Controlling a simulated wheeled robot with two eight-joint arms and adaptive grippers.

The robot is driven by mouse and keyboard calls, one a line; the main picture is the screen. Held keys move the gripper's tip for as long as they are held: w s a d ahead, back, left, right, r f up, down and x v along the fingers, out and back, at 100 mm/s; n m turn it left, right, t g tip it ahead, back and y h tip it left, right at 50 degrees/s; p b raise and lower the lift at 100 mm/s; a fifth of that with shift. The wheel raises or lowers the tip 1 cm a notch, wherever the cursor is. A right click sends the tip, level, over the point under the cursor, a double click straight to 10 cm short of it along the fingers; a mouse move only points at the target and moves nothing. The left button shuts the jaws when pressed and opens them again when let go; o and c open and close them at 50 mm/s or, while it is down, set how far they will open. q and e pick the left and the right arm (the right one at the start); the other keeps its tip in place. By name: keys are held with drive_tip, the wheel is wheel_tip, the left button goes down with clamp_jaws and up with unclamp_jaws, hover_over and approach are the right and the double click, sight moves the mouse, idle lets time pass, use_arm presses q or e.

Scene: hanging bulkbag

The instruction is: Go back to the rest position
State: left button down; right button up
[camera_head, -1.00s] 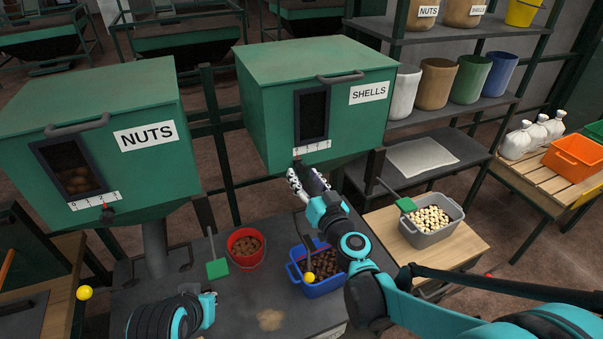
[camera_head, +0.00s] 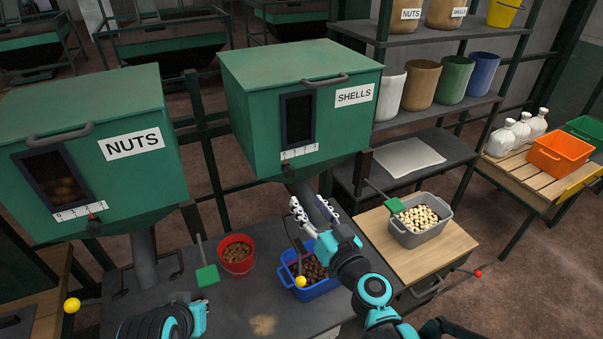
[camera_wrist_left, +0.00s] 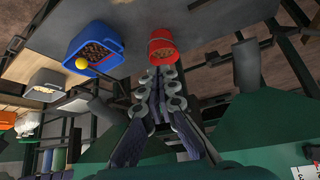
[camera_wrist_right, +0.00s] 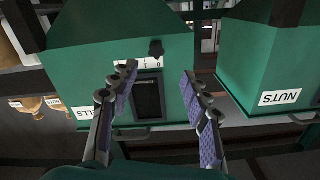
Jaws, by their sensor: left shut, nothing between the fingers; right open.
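My right gripper (camera_head: 313,212) is open and empty. In the head view it is above the blue crate (camera_head: 325,290), in front of and below the SHELLS hopper (camera_head: 253,115). In the right wrist view its spread fingers (camera_wrist_right: 157,85) frame that hopper's dark window, apart from it. My left gripper (camera_wrist_left: 158,95) is shut and empty in the left wrist view, its fingers pointing toward the red bucket (camera_wrist_left: 162,46).
The NUTS hopper (camera_head: 100,170) stands at the left. The red bucket (camera_head: 237,262) and blue crate sit on the dark table (camera_head: 225,310). A grey crate (camera_head: 405,236) of pale pieces is on the wooden table (camera_head: 450,250). Shelves with bins (camera_head: 420,85) stand behind at right.

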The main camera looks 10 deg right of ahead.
drive_tip(key=s+a+f+n+g, duration=0.1)
drive_tip(key=s+f+n+g, duration=0.2)
drive_tip(key=s+f+g, duration=0.35)
drive_tip(key=s+d+f+m+g+h+b, duration=0.1)
drive_tip(key=s+d+f+m+g+h, duration=0.2)
drive_tip(key=s+d, duration=0.7)
wheel_tip(320, 180, down, 3)
drive_tip(key=d+h, duration=0.1)
drive_tip(key=h, duration=0.1)
drive_tip(key=shift+f+h, duration=0.15)
drive_tip(key=shift+h, duration=0.25)
idle(0.5)
